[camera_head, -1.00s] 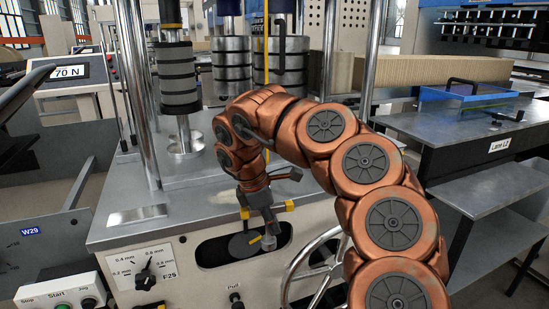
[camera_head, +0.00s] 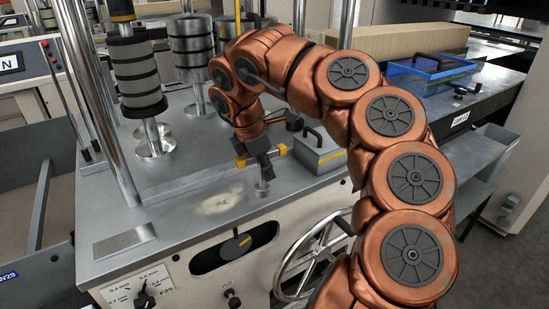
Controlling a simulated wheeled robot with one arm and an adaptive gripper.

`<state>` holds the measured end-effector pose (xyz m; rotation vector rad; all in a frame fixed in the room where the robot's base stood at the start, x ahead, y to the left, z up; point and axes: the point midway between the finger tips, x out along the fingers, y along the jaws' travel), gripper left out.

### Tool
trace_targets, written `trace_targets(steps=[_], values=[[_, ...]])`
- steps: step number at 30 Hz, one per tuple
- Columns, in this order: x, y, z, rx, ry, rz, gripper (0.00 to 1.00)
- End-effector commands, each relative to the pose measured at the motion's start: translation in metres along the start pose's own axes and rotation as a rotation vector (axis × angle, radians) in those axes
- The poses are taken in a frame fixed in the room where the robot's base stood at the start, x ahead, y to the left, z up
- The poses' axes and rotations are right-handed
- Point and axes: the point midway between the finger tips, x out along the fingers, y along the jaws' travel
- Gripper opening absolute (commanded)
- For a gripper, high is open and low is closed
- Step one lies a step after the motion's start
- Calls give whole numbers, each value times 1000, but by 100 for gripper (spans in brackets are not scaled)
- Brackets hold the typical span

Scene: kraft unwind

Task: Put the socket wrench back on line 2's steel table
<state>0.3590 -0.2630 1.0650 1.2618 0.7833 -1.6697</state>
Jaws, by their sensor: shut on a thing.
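My gripper (camera_head: 259,163) hangs from my copper arm over the grey machine deck. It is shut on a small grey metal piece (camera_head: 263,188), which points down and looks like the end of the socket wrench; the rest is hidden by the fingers. I cannot tell whether its tip touches the deck. A steel table (camera_head: 475,137) is at the right, partly behind my arm. Its front label (camera_head: 461,119) is too small to read now, but read "Lane L2" earlier.
A pale stain (camera_head: 220,203) lies on the deck left of my gripper. A grey box with a black handle (camera_head: 318,150) stands close to its right. Steel posts and stacked weights (camera_head: 138,75) rise at the left.

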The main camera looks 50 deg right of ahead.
Motion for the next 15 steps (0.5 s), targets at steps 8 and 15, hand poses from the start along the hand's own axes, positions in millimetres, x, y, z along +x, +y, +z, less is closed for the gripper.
trace_targets(steps=[8,15], values=[[10,34,25,5,-2,-3,0],[19,60,43,5,-2,-2,0]])
